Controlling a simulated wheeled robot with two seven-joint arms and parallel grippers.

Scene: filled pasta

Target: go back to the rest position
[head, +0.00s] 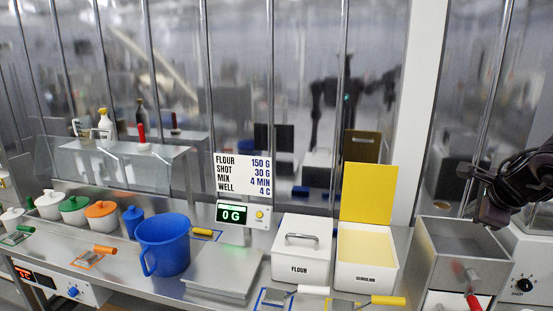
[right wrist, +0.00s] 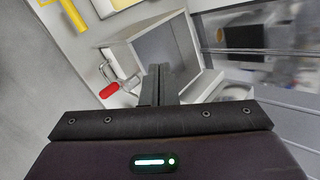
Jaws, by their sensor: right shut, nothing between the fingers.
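My right gripper (head: 492,212) is at the right of the head view, shut and empty, above the back of an open grey metal box (head: 460,262). In the right wrist view the closed fingers (right wrist: 157,85) point toward the same box (right wrist: 125,62), with nothing between them. The dark right arm comes in from the right edge of the head view. My left gripper is in neither view.
On the counter stand a blue jug (head: 164,245), a scale display (head: 233,215), a white flour bin (head: 301,250) and a bin with a raised yellow lid (head: 369,192). A red-handled lever (head: 473,302) is on the metal box's front. Glass panels stand behind.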

